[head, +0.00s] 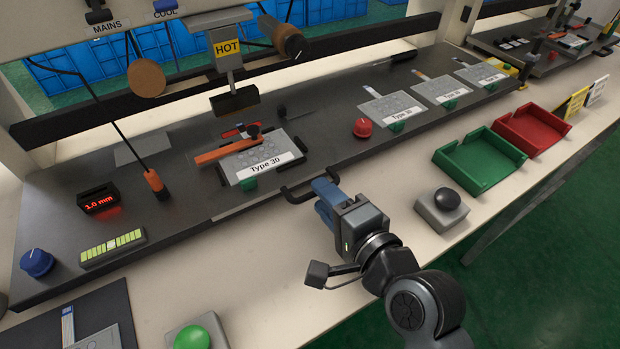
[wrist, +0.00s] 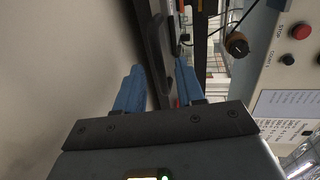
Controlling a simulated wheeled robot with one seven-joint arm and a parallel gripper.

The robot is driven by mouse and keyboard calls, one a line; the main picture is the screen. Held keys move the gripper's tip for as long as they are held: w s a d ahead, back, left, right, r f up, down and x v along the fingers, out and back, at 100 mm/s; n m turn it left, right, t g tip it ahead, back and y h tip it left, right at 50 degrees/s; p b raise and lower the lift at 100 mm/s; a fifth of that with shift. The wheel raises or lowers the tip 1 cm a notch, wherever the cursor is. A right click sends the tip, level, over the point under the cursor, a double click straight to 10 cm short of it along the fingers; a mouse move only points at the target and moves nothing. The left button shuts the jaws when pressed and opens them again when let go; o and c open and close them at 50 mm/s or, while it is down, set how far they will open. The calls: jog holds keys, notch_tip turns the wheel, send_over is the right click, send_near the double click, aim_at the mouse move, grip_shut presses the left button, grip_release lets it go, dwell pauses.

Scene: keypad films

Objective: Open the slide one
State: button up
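A dark handle (head: 296,190) stands out from the front edge of the black bench plate, just in front of the Type 30 keypad (head: 262,158). I take it to be the slide's handle; the slide looks pushed in. My gripper (head: 322,192) with blue fingers is at the right end of this handle. In the wrist view my gripper (wrist: 160,66) is open, with a dark bar (wrist: 157,45), apparently the handle, between the fingers. Gaps show on both sides of the bar. Whether it lies fully between the fingertips is hard to tell.
A press head marked HOT (head: 228,47) hangs above the keypad. An orange-handled tool (head: 155,181) hangs at left. A black button box (head: 442,210), a green tray (head: 480,160) and a red tray (head: 532,129) stand to the right. The pale front ledge left of my gripper is mostly clear.

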jog(key=x, duration=0.5)
jog(key=shift+s+f, duration=0.1)
grip_shut()
